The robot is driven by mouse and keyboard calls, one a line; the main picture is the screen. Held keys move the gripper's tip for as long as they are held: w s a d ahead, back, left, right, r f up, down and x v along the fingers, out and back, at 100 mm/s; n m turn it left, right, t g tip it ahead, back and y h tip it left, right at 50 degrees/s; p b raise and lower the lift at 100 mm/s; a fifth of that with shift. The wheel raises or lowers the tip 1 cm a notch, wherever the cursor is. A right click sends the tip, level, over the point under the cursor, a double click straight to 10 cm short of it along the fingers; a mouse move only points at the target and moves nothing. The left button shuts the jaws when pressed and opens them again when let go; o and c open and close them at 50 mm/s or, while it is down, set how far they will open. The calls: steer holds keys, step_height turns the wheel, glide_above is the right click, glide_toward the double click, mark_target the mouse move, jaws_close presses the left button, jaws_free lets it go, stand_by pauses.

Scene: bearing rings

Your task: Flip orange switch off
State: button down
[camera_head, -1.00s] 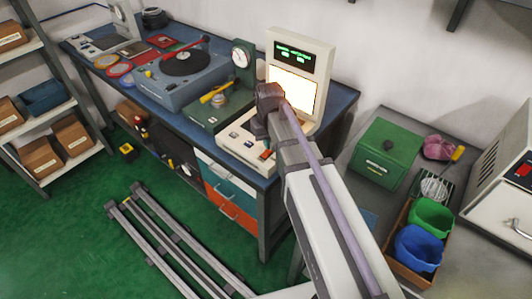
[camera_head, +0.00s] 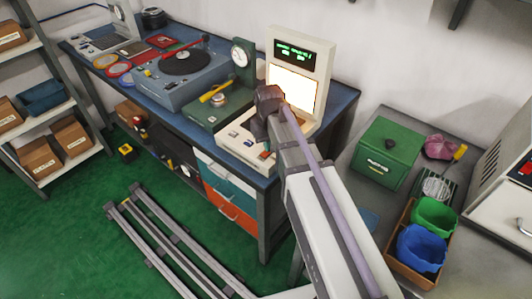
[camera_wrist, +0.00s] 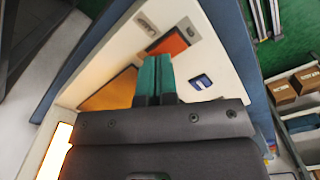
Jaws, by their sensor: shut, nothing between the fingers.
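The orange switch (camera_wrist: 168,43) is set in the white panel of the machine and shows just beyond my fingertips in the wrist view. My gripper (camera_wrist: 153,62) has teal fingers that are shut and empty. The fingertips overlap the near edge of the switch in the picture; I cannot tell whether they touch it. In the head view, the white machine (camera_head: 300,50) with a lit screen stands on the blue bench, and my arm hides most of my gripper and part of the panel.
A blue switch (camera_wrist: 202,81) and a small grey fitting (camera_wrist: 145,24) sit on the same panel. An orange-brown plate (camera_wrist: 108,93) lies left of my fingers. In the head view, a green scale (camera_head: 222,108) stands left of the machine and a green box (camera_head: 385,155) to the right.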

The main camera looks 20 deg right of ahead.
steer(key=shift+f+b, duration=0.5)
steer(key=shift+f, duration=0.05)
step_height(320, 180, up, 7)
steer(key=p, duration=0.7)
steer(key=shift+r, duration=0.2)
steer(key=shift+f, duration=0.1)
steer(key=s+m, duration=0.1)
steer(key=s, duration=1.1)
steer(key=shift+s, duration=0.4)
